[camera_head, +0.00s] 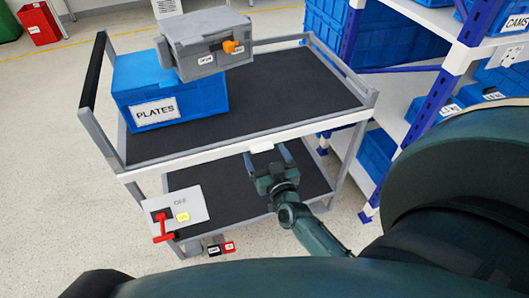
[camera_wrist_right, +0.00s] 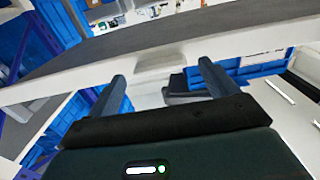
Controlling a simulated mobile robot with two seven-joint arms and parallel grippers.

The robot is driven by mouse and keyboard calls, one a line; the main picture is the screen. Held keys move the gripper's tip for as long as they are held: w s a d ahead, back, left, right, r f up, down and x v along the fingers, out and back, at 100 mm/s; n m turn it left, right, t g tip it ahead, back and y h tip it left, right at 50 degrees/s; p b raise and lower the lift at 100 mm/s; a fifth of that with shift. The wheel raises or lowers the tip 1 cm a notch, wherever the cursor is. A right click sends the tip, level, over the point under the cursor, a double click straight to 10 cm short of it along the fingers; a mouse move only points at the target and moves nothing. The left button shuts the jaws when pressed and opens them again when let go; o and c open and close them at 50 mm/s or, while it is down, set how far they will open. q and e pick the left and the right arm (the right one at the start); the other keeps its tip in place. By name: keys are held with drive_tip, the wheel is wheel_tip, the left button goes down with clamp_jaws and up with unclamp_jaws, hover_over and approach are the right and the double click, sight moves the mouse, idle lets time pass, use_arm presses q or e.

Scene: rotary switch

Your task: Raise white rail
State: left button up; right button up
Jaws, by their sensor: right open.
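The white rail (camera_head: 210,154) runs along the near edge of the cart's upper shelf, with a small pale tab near its middle. It also crosses the right wrist view (camera_wrist_right: 60,83), with the pale tab (camera_wrist_right: 166,62) between the fingers' directions. My right gripper (camera_head: 265,157) is open and empty just below and in front of the rail at the tab. In the right wrist view its two fingers (camera_wrist_right: 162,76) are spread and point toward the rail. I cannot tell whether they touch it. My left gripper is not in view.
A panel with a red handle (camera_head: 163,228) is at the cart's lower left. Shelving with blue bins (camera_head: 432,105) stands right.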

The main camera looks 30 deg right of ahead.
drive_tip(key=shift+w+d, duration=0.2)
drive_tip(key=shift+w, duration=0.5)
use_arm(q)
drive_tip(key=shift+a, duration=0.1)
use_arm(e)
drive_tip(key=shift+c, duration=0.5)
